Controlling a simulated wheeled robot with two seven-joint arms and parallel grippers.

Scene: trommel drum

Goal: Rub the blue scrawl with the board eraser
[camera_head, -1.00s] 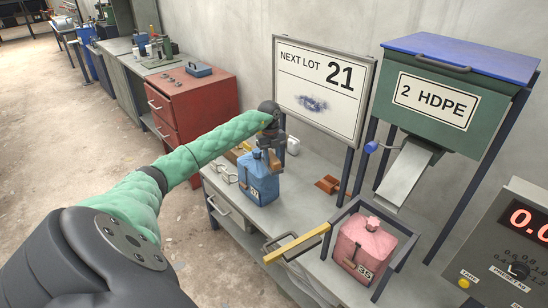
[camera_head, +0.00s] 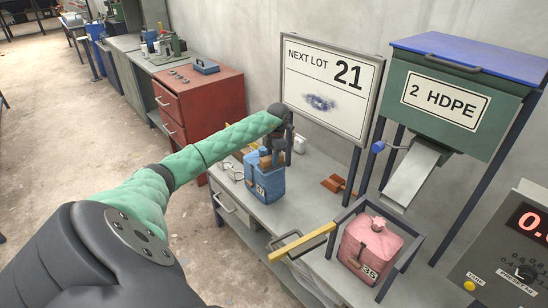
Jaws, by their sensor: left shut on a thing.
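The whiteboard (camera_head: 345,115) stands at the back of the bench, reading "NEXT LOT 21". The blue scrawl (camera_head: 319,103) is a dark smudge on its lower left part. My left gripper (camera_head: 272,152) is in front of and below the board's lower left corner, apart from the scrawl. It is shut on a brown block, which looks like the board eraser (camera_head: 271,160); the fingers partly hide it. A blue jug (camera_head: 265,185) appears just below the block; I cannot tell whether they touch. My right gripper is not in view.
A pink jug (camera_head: 368,245) stands in a dark frame with a yellow bar (camera_head: 303,242). A green hopper (camera_head: 450,105) with a metal chute (camera_head: 412,175) is to the right. A brown-orange piece (camera_head: 333,184) lies on the bench (camera_head: 305,205), with clear surface around it.

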